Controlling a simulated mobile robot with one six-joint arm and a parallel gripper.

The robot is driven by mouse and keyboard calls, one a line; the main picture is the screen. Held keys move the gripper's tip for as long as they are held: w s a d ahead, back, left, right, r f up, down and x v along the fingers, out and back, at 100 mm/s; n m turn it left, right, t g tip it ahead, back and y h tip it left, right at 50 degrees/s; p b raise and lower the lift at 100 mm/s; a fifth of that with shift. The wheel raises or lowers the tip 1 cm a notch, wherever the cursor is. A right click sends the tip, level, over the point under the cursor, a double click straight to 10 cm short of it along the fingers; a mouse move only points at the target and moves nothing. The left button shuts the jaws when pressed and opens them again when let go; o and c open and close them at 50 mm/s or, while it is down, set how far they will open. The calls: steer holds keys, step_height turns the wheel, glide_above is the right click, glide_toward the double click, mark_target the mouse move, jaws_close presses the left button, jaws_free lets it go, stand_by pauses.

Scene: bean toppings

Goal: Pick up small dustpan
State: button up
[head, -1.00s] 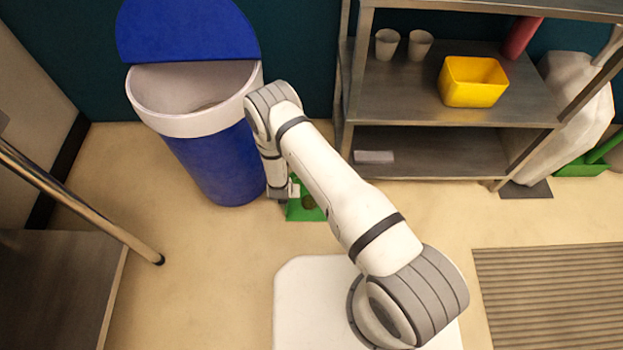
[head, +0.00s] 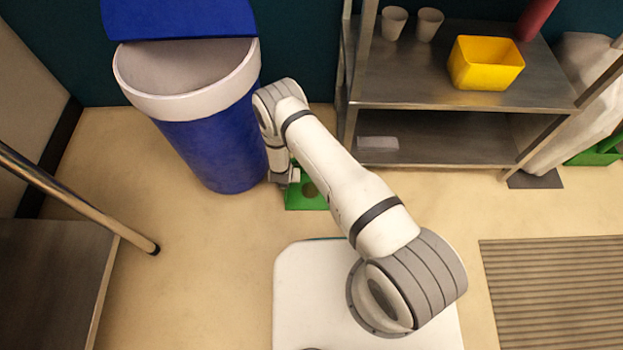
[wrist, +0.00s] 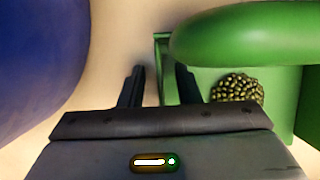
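The small green dustpan (head: 310,201) lies on the floor in the head view, right of the blue bin and partly hidden by my arm. In the wrist view its thick rounded green handle (wrist: 250,35) crosses the upper right. A pile of dark, speckled beans (wrist: 237,88) sits in the pan. My gripper (wrist: 160,78) is open, with its two dark fingers apart. The pan's narrow left wall shows between the fingers; I cannot tell how deep it sits or whether they touch it. In the head view my gripper (head: 283,178) is at the dustpan's left edge.
A blue bin (head: 212,150) with a white rim stands close left of my gripper. A metal shelf (head: 455,85) holds two cups and a yellow container (head: 484,62). A metal pole (head: 85,201) is at left. Open floor lies right of the dustpan.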

jaws_close()
steer(key=shift+r, duration=0.15)
stand_by(0.5)
